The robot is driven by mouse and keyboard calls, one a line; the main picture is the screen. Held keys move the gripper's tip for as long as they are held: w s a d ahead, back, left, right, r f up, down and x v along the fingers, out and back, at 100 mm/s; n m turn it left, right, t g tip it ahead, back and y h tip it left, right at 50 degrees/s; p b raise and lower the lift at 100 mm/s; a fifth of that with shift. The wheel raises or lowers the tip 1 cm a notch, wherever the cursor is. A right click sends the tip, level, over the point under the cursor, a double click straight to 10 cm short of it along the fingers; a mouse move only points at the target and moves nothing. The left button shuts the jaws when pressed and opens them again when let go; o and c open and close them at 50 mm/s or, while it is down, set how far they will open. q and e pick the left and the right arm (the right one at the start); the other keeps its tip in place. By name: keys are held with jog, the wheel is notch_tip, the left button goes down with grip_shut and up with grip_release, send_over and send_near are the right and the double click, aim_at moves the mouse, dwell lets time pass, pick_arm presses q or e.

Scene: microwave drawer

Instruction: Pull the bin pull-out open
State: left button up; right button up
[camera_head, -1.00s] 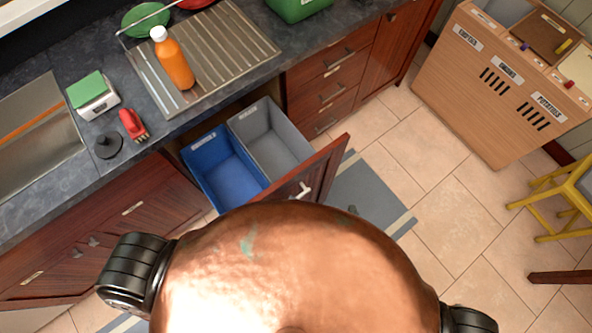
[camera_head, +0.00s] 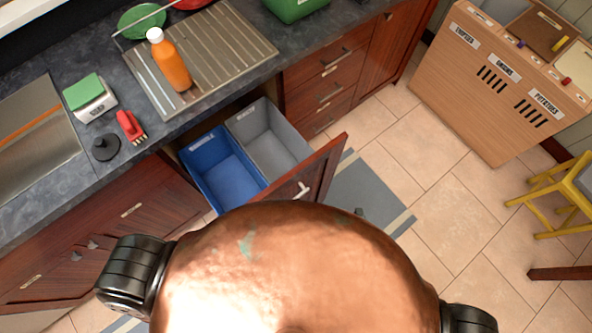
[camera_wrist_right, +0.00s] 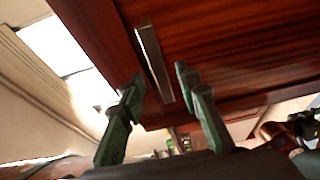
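The bin pull-out stands open under the counter, with a blue bin (camera_head: 222,170) and a grey bin (camera_head: 268,140) showing inside. Its red-brown front panel (camera_head: 322,168) faces my body, and its pale handle (camera_head: 302,190) shows in the head view. In the right wrist view, the metal bar handle (camera_wrist_right: 154,62) runs across the dark red wood panel (camera_wrist_right: 225,45). My right gripper (camera_wrist_right: 158,88) has its two green fingers spread apart, with the handle's lower end in line with the gap between them. Contact cannot be told. My left gripper is not in view.
My copper-coloured body hides the lower middle of the head view. A grey mat (camera_head: 368,193) lies on the tiled floor beside the pull-out. A wooden vegetable cabinet (camera_head: 490,95) and a yellow stool (camera_head: 565,195) stand at the right. An orange bottle (camera_head: 172,65) stands on the counter.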

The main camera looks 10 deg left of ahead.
jog(key=v, duration=0.9)
jog(key=shift+d, duration=0.2)
jog(key=w+d+f+m+t+h+p, duration=0.1)
jog(key=w+d+f+m+t+h, duration=0.2)
jog(key=w+d+f+m+h, duration=0.65)
jog(key=w+d+f+m+t, duration=0.1)
jog(key=d+f+m+t, duration=0.35)
jog(key=f, duration=0.95)
jog(key=s+d+f+m+g+h, duration=0.2)
jog(key=s+d+f+m+h, duration=0.15)
jog(key=d+f, duration=0.3)
jog(key=s+d+f+m+g+h, duration=0.2)
jog(key=s+d+f+m, duration=0.15)
jog(key=d+f, duration=0.35)
jog(key=s+d+f+m+g+h+p, duration=0.1)
jog(key=s+d+f+m+g+h, duration=0.1)
jog(key=s+f+m, duration=0.4)
jog(key=s+f+m+g, duration=0.1)
jog(key=s+f+g, duration=0.1)
jog(key=s, duration=0.6)
jog(key=s+a+f+m+g, duration=0.1)
jog(key=s+f+g, duration=0.1)
jog(key=s+f, duration=0.3)
jog(key=s+f+m+g, duration=0.2)
jog(key=s+f, duration=0.1)
jog(key=s, duration=0.7)
jog(key=shift+s+a+f, duration=0.2)
jog(key=shift+s+f, duration=0.05)
jog(key=shift+s, duration=0.15)
